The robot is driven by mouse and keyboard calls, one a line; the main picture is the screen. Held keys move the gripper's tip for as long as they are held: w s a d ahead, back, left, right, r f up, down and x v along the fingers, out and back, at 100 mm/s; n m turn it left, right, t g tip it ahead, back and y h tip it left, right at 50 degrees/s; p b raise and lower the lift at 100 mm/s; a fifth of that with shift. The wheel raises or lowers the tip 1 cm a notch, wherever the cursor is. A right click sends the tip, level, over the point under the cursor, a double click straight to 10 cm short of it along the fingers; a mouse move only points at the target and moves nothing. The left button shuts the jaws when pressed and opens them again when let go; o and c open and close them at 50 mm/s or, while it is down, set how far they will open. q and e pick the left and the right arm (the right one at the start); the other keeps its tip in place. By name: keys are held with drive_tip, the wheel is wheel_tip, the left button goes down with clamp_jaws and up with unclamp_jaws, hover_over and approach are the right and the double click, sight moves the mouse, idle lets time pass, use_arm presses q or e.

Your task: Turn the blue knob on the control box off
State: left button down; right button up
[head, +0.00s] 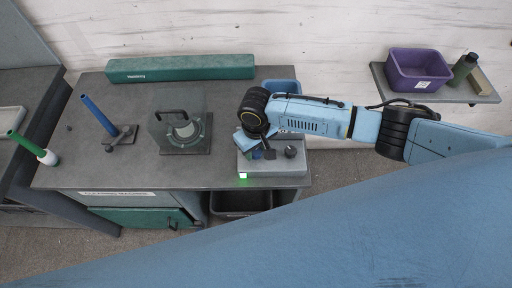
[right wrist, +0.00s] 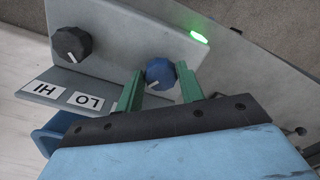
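The control box is grey (head: 280,170) and stands at the right end of the table, its green light (right wrist: 199,38) lit. In the right wrist view its blue knob (right wrist: 160,72) shows a white mark pointing to the lower left. My right gripper (right wrist: 160,80) has its two green fingers on either side of the blue knob, very close to it. I cannot tell whether they press on it. In the head view my right gripper (head: 256,146) hangs over the box and partly hides its top. My left gripper is out of view.
A black knob (right wrist: 70,44) sits on the same box, beside a plate with LO and HI labels (right wrist: 85,101). Left of the box is a grey-green device (head: 183,132) with a handle. A long green case (head: 180,68) lies along the back.

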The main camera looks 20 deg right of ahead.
drive_tip(key=c, duration=0.5)
drive_tip(key=shift+r+n+p, duration=0.1)
drive_tip(key=shift+n+p, duration=0.75)
drive_tip(key=shift+n, duration=0.25)
drive_tip(key=n+p, duration=0.1)
drive_tip(key=n, duration=0.2)
drive_tip(key=shift+d+n+p, duration=0.1)
drive_tip(key=shift+n+p, duration=0.2)
drive_tip(key=n+p, duration=0.1)
drive_tip(key=n, duration=0.2)
drive_tip(key=shift+w+n, duration=0.1)
drive_tip(key=shift+n, duration=0.2)
drive_tip(key=shift+w+n, duration=0.1)
drive_tip(key=shift+n, duration=2.1)
